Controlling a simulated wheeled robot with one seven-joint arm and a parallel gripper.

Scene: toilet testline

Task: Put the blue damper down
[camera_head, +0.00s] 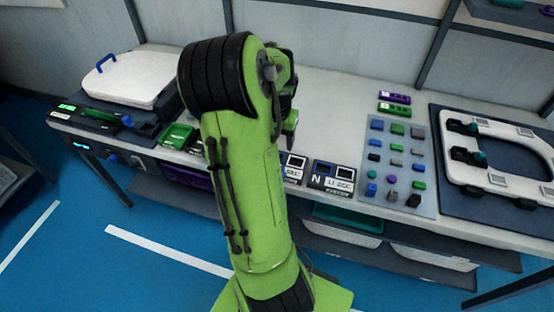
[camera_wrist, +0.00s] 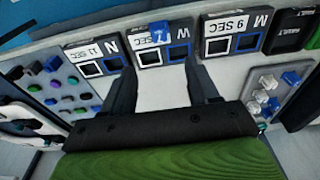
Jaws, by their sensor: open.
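The blue damper (camera_wrist: 160,32) is in the wrist view, at the label side of the middle test block (camera_wrist: 150,58). It appears to rest on this block, apart from my fingers; I cannot tell its exact seat. My gripper (camera_wrist: 160,70) is open, with its two dark fingers spread on either side of the middle block and nothing between them. In the head view my green arm hides the gripper and this damper.
An N-marked block (camera_wrist: 100,60) and an M-marked block (camera_wrist: 235,35) flank the middle one. A grey plate (camera_head: 428,150) with several coloured dampers stands right of the blocks. A white toilet seat (camera_head: 480,128) lies at the far right, and a white lid (camera_head: 140,75) at the left.

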